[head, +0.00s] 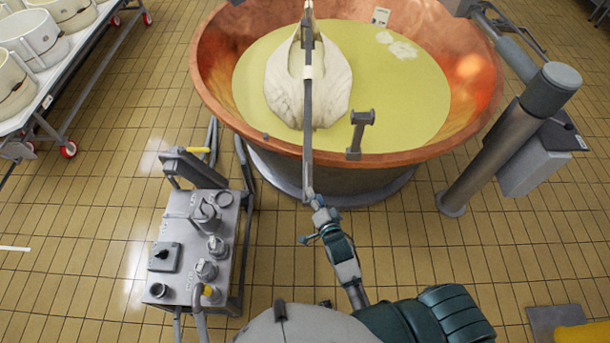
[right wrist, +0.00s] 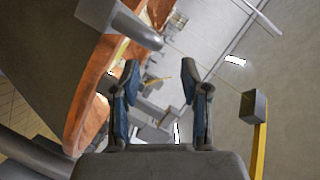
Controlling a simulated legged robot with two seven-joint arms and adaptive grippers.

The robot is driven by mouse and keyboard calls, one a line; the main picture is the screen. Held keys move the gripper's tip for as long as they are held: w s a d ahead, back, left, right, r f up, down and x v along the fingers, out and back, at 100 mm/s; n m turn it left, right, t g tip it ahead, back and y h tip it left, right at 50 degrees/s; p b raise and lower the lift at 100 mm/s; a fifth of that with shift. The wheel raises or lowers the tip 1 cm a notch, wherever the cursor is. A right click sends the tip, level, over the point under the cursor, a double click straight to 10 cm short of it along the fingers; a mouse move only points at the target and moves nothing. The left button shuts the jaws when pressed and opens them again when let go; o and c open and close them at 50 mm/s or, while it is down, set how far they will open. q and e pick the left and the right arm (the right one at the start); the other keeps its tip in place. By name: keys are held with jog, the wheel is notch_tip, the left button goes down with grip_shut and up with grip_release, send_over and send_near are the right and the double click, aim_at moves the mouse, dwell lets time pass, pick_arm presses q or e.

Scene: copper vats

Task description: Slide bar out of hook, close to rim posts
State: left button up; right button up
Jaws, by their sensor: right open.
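The long thin grey bar (head: 308,120) runs over the vat, past the white curd bundle (head: 285,85), and its near end overhangs the front rim. My right gripper (head: 318,222) is at that near end, outside the vat; contact cannot be told. In the right wrist view its two fingers (right wrist: 160,85) are spread apart, with nothing clearly between them. A rim post (head: 357,135) stands on the front rim, right of the bar. The hook cannot be made out clearly; the bar's far end is near the top edge. My left gripper is not in view.
The copper vat (head: 215,75) holds yellow liquid. A grey control stand (head: 175,225) is left of my arm, and a thick grey column (head: 500,150) is right of the vat. A trolley with white tubs (head: 35,35) is far left. Tiled floor between them is clear.

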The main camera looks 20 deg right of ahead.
aim_at(308, 174)
jog(key=x, duration=0.3)
jog(key=d+x, duration=0.1)
jog(key=x, duration=0.5)
jog(key=shift+w+d+f, duration=0.15)
jog(key=shift+w+f, duration=0.05)
jog(key=shift+w, duration=0.35)
jog(key=shift+w+a, duration=0.1)
jog(key=shift+a, duration=0.45)
jog(key=c, duration=0.6)
jog(key=shift+d, duration=0.15)
grip_shut()
jog(key=shift+d, duration=0.15)
